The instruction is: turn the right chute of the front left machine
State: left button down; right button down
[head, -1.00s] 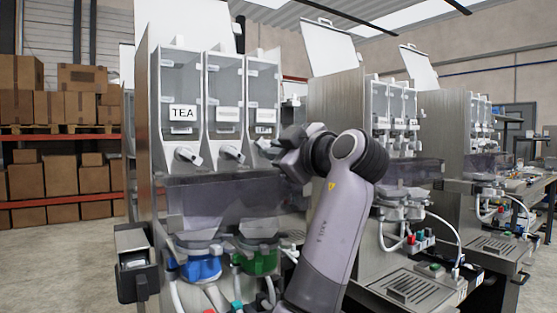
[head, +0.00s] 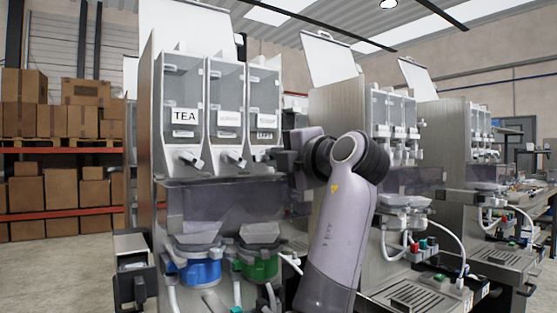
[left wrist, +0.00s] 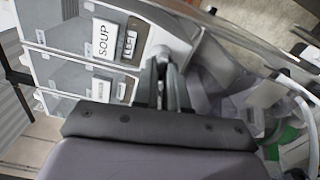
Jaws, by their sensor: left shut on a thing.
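The front left machine (head: 145,150) has three clear canisters in a row, each with a pale chute below. The left chute (head: 188,160) sits under the TEA label and the middle chute (head: 234,157) beside it. The right chute (head: 264,154) is partly hidden by my left gripper (head: 284,160), which comes to it from the right. In the left wrist view the right chute (left wrist: 167,46) is at the fingertips, below the canister marked SOUP (left wrist: 103,41). My left gripper (left wrist: 164,82) is shut on this chute; its exact angle is hard to see. My right gripper is not in view.
A smoky clear guard (head: 222,203) lies under the chutes. Blue (head: 200,270) and green (head: 259,267) holders stand below it. More machines (head: 395,125) stand to the right behind my arm. Boxes on shelves (head: 60,120) fill the back left.

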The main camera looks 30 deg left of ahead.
pick_arm(q)
jog(key=shift+f+n, duration=0.1)
jog(key=shift+n, duration=1.9)
jog(key=c, duration=1.2)
grip_release()
jog(key=shift+o, duration=0.2)
jog(key=shift+d, duration=0.1)
jog(key=b+v, duration=0.1)
jog(key=v, duration=0.6)
jog(key=shift+b, duration=0.3)
